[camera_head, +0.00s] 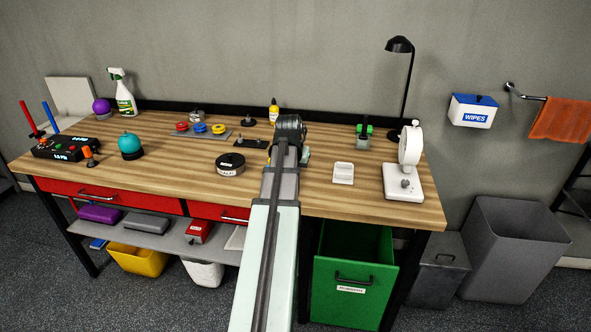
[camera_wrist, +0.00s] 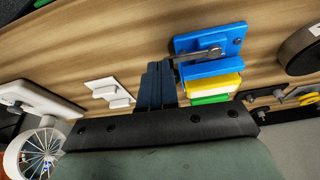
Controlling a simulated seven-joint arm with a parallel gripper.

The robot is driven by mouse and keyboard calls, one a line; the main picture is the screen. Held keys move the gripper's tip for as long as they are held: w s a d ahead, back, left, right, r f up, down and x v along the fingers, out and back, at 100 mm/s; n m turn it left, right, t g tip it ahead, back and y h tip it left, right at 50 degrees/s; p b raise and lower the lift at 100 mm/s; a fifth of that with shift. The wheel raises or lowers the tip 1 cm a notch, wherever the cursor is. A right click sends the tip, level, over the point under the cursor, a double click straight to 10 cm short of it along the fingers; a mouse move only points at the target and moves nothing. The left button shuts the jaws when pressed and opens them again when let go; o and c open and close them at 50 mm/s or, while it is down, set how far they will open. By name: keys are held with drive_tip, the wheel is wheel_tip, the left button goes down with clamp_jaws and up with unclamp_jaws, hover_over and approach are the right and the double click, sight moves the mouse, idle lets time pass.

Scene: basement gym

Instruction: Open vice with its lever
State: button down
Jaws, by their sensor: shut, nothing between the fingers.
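The vice (camera_wrist: 205,58) is blue in the wrist view, with a plate on the bench and a grey lever (camera_wrist: 193,54) across it from a round pivot. The lever's free end points left, toward my fingers. A yellow block and a green part (camera_wrist: 210,99) are beside the vice's lower edge; how they are held is unclear. My gripper (camera_wrist: 158,72) is shut and empty, its dark fingers just left of the lever's end. I cannot tell whether they touch it. In the head view, my arm hides nearly all of the vice and my fingertips.
A white holder (camera_head: 343,173) and a white fan-like device (camera_head: 403,185) stand right of my arm. A round black item (camera_head: 230,164) lies left. A black lamp (camera_head: 400,46) stands at the back right. The front bench strip (camera_head: 345,205) is clear.

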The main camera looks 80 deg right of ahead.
drive_tip(key=s+a+r, duration=0.1)
drive_tip(key=a+r, duration=0.5)
drive_tip(key=r, duration=0.3)
drive_tip(key=shift+a+r, duration=0.15)
drive_tip(key=shift+r, duration=0.15)
